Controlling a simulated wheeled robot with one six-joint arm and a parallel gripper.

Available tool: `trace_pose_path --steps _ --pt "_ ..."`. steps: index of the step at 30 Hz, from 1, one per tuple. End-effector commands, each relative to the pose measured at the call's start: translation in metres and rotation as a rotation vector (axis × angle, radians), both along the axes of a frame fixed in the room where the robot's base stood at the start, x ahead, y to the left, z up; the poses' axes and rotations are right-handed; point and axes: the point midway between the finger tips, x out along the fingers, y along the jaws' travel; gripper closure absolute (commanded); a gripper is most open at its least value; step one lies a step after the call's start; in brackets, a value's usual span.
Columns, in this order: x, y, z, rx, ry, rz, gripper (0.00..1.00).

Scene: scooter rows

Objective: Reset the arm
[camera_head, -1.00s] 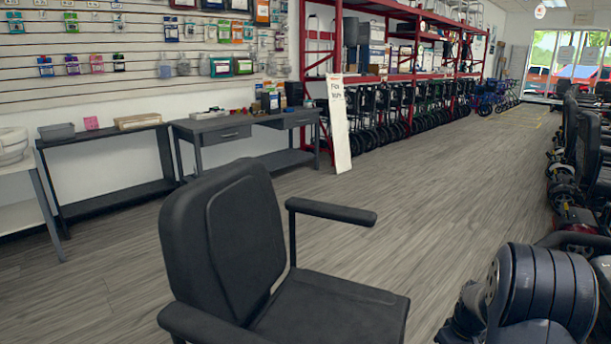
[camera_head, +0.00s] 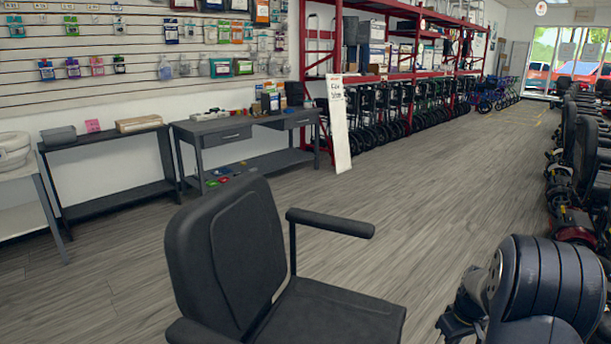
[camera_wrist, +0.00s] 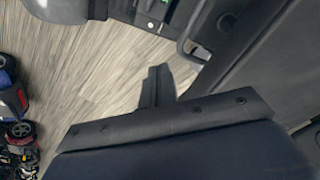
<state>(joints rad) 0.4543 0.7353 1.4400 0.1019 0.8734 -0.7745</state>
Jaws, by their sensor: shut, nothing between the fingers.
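My gripper (camera_wrist: 157,88) shows in the wrist view as a dark, narrow pair of fingers beyond a dark bar. Its fingers are together with nothing between them. Grey wood-look floor lies behind the fingers. A dark, ribbed part at the lower right of the head view looks like my own arm. The gripper itself cannot be made out in the head view.
A black armchair seat (camera_head: 225,260) stands close in front. Grey desks (camera_head: 215,133) and a red rack (camera_head: 335,60) line the left wall. Scooters (camera_head: 575,215) line the right side. The floor aisle (camera_head: 440,170) between is clear.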

Motion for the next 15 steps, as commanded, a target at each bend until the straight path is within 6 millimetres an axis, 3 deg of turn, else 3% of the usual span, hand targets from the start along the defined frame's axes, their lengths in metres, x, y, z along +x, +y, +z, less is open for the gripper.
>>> trace_pose_path --steps 1,15 --pt "-0.001 0.001 -0.02 0.003 0.006 -0.001 1.0" --pt "-0.001 0.001 -0.087 0.003 0.005 -0.001 1.0"
